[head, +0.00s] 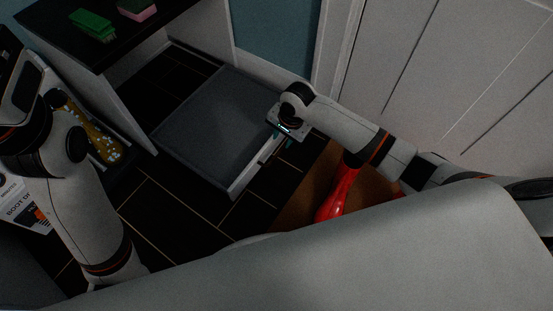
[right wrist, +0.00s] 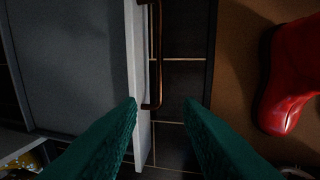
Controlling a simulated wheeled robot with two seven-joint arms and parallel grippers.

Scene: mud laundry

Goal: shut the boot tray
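The boot tray (head: 205,125) is a wide grey drawer with a pale front panel (head: 243,178), pulled out from under the dark-topped bench. Its front panel (right wrist: 138,75) and bar handle (right wrist: 158,55) show in the right wrist view. My right gripper (head: 283,142) is over the tray's front edge by the handle. In the right wrist view its green fingers (right wrist: 162,102) are apart, with the handle's lower end between the tips, nearer the left one. I see no grip on it. My left arm is at the left; its fingers do not show.
A red boot (head: 338,193) stands on a brown mat (head: 300,205) right of the tray. The bench top (head: 125,35) holds a green brush (head: 92,25) and a pink sponge (head: 137,9). A yellow patterned item (head: 103,145) lies at left. Dark tiles in front are clear.

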